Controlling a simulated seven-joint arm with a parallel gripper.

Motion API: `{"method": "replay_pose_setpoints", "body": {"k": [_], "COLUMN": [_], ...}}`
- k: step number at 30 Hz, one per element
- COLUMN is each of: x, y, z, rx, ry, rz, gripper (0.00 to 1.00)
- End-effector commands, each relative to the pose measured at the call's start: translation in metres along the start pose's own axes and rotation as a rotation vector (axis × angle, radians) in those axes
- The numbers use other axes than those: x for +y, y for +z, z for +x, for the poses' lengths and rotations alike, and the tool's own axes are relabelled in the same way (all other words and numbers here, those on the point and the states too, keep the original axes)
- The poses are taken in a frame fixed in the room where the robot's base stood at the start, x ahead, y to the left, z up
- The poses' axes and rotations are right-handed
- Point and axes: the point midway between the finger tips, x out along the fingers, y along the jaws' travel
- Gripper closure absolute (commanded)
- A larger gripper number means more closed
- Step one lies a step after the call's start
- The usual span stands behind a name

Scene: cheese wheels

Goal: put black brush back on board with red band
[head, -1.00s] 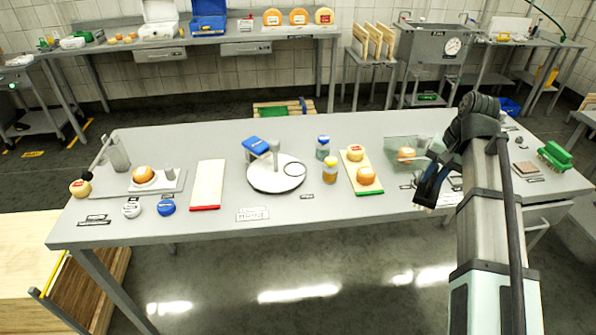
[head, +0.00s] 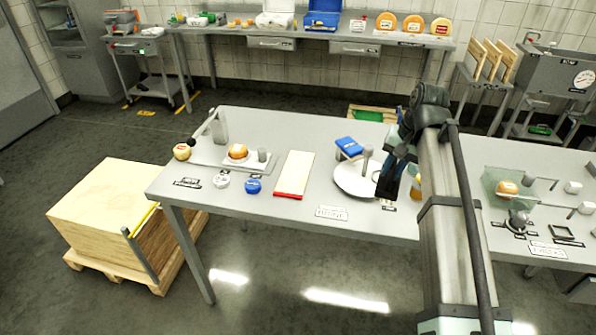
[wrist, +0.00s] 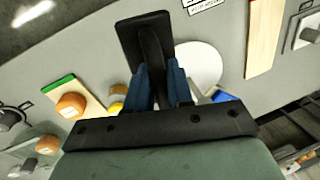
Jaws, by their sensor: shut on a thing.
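My gripper (head: 392,172) hangs over the right side of the round white turntable. It is shut on the black brush (wrist: 146,42), whose dark head sticks out beyond the blue fingers in the wrist view. In the head view the brush is a dark shape (head: 384,190) below the fingers, held up above the table. The board with the red band (head: 295,170) lies flat and bare left of the turntable, its red end toward the front edge. A pale board at the top right of the wrist view (wrist: 265,35) looks like the same one.
The white turntable (head: 350,183) with its post, and a blue-topped block (head: 349,146), stand between my gripper and the red-banded board. A yellow jar (head: 415,188) is close to my gripper. A green-banded board with cheese (wrist: 56,87) shows in the wrist view.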

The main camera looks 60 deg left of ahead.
Motion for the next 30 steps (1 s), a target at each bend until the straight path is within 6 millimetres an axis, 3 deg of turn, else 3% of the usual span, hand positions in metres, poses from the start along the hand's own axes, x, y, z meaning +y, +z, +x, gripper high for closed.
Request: {"method": "replay_pose_setpoints", "body": {"k": [1,13,18,22,30], "x": [-0.023,-0.185,-0.254,-0.28,-0.294], "y": [-0.003,-0.009,-0.027,-0.049,-0.073], "z": [0.003,0.03,0.038,0.038,0.037], "rx": [-0.005,-0.039,-0.047,-0.045,-0.032], "ry": [0.0,-0.001,0.0,0.0,-0.001], "rz": [-0.027,-0.201,-0.24,-0.231,-0.176], "gripper": [1.0,1.0,1.0,1.0,1.0]}}
